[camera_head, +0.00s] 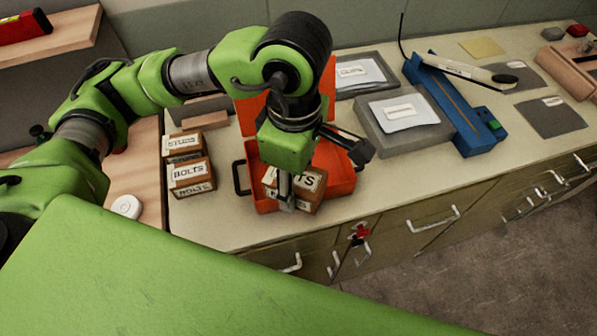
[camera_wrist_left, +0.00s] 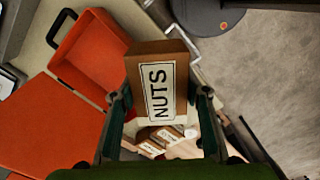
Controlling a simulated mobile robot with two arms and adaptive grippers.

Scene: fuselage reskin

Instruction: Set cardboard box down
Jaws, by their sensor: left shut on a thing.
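My left gripper (camera_head: 287,195) points down and is shut on a small brown cardboard box (camera_head: 308,187) with a white label. In the left wrist view the box (camera_wrist_left: 160,85) reads "NUTS" and sits between the two fingers of the gripper (camera_wrist_left: 161,103). An open red case (camera_head: 341,177) lies behind the box in the head view; it also shows in the left wrist view (camera_wrist_left: 90,50), left of the box, with its lid (camera_wrist_left: 45,125) folded back. The box overlaps the case in the head view; I cannot tell its height or whether it touches anything. My right gripper is out of view.
Stacked boxes labelled "BOLTS" (camera_head: 190,173) and "STUDS" (camera_head: 183,143) stand left of the case on the counter (camera_head: 225,225). Grey cases (camera_head: 375,130) and a blue tool (camera_head: 455,110) lie to the right. Drawers with handles (camera_head: 433,222) line the counter's front.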

